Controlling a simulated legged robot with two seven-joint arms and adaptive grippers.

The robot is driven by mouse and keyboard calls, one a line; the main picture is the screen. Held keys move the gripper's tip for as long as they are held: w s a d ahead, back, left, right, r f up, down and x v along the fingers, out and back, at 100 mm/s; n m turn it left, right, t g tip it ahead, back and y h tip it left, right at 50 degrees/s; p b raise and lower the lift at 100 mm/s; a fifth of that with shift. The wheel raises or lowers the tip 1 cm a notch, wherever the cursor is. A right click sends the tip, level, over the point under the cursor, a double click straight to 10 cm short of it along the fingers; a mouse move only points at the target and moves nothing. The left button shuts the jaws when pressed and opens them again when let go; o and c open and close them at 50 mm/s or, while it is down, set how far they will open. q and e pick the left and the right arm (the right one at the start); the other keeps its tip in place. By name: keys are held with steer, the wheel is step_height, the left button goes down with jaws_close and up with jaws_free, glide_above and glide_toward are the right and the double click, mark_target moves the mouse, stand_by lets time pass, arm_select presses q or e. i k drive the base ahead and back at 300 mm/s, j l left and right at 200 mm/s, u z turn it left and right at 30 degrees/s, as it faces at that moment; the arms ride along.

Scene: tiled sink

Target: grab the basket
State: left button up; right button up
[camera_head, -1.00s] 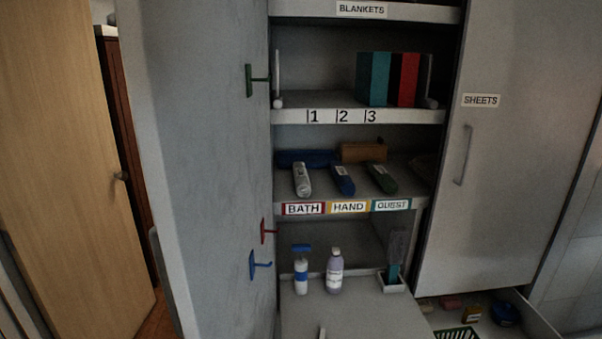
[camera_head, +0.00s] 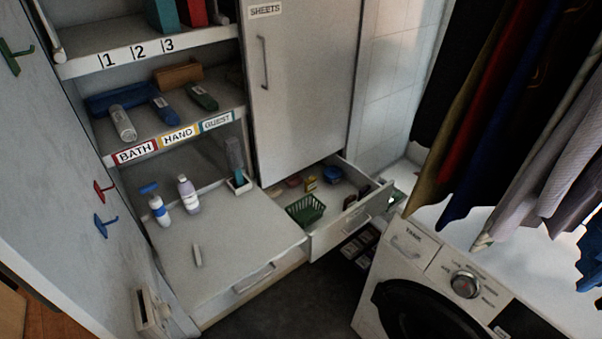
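A small dark green basket (camera_head: 306,209) with slotted sides sits in the open drawer (camera_head: 344,219) at the lower middle of the head view. It is near the drawer's front left part and looks upright and empty. Neither of my grippers shows in the view, so nothing is seen touching the basket.
A white counter (camera_head: 235,243) left of the drawer holds a spray bottle (camera_head: 159,209) and a lilac bottle (camera_head: 188,195). A washing machine (camera_head: 425,285) stands at the lower right, below hanging clothes (camera_head: 510,130). Dark floor (camera_head: 300,300) is clear between them.

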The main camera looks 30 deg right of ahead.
mark_target(304, 217)
steer(key=z, duration=1.6)
